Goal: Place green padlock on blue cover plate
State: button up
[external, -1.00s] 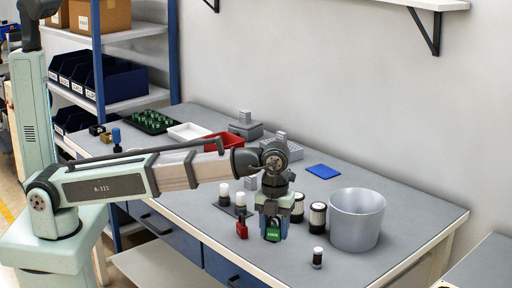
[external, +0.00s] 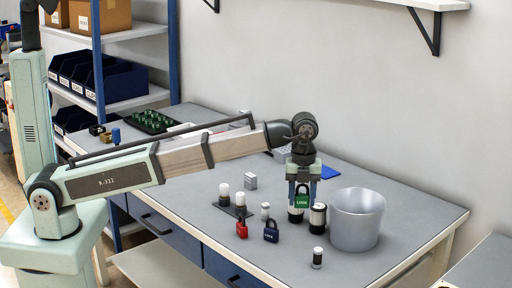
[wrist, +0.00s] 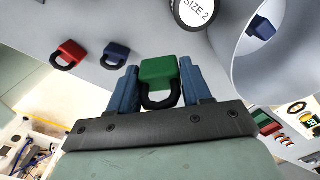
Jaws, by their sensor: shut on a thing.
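My gripper (external: 302,188) is shut on the green padlock (external: 302,202), which hangs below the fingers, above the table. In the wrist view the green padlock (wrist: 158,72) sits between the blue fingers (wrist: 158,90), its dark shackle toward the gripper. The blue cover plate (external: 330,172) lies flat on the table behind and to the right of my gripper in the external view. Its left part is hidden behind the gripper. The padlock is apart from it.
A grey bucket (external: 357,218) stands right of my gripper, with a blue item (wrist: 263,27) inside. Black-and-white cylinders (external: 317,218) stand near it. The table's right back is clear.

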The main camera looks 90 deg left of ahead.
jog(key=w+a+n, duration=0.2)
jog(key=w+a, duration=0.2)
jog(key=a, duration=0.7)
jog(key=w+a+n, duration=0.3)
jog(key=w+a, duration=0.1)
jog(key=a, duration=0.7)
jog(key=n, duration=0.4)
send_over(323, 171)
jog(key=shift+a+f, duration=0.1)
jog(key=shift+f, duration=4.8)
jog(key=shift+f, duration=0.15)
jog(key=o, duration=1.1)
notch_tip(323, 171, up, 12)
jog(key=shift+r, duration=0.2)
